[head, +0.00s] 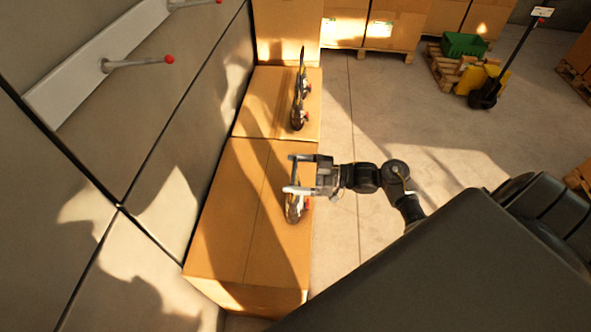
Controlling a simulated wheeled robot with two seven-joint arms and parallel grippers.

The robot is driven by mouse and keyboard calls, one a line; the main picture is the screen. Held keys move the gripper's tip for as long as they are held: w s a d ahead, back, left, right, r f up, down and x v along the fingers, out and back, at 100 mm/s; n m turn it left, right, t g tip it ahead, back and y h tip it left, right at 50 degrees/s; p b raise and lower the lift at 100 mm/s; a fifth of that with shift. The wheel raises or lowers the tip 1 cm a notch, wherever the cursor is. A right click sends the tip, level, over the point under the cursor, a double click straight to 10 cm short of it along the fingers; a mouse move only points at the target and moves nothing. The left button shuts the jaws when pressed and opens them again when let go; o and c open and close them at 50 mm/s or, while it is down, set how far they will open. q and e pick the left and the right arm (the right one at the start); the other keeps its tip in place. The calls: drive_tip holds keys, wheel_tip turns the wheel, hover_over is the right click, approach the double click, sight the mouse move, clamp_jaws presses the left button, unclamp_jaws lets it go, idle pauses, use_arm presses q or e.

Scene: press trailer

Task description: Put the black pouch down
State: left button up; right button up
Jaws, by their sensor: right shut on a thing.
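My right gripper (290,174) reaches in from the right over the long cardboard box by the wall. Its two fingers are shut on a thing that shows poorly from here. A dark, rounded item with a red spot (294,209) shows just below the fingers and is partly hidden by them; I take it to be the black pouch. I cannot tell whether it touches the box top (229,208). My left gripper is not in view.
A similar dark item with red parts (298,107) stands on the farther box (262,99). A grey wall with red-tipped levers (140,63) runs along the left. Stacked cartons (397,27), a green crate (464,45) and a yellow pallet truck (477,80) are behind.

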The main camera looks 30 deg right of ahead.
drive_tip(key=o, duration=1.8)
drive_tip(key=shift+f, duration=0.1)
drive_tip(key=shift+c, duration=0.2)
drive_tip(key=shift+s+d, duration=0.15)
drive_tip(key=shift+d, duration=0.05)
drive_tip(key=b+v, duration=0.3)
drive_tip(key=v, duration=0.8)
drive_tip(key=shift+s+d, duration=0.2)
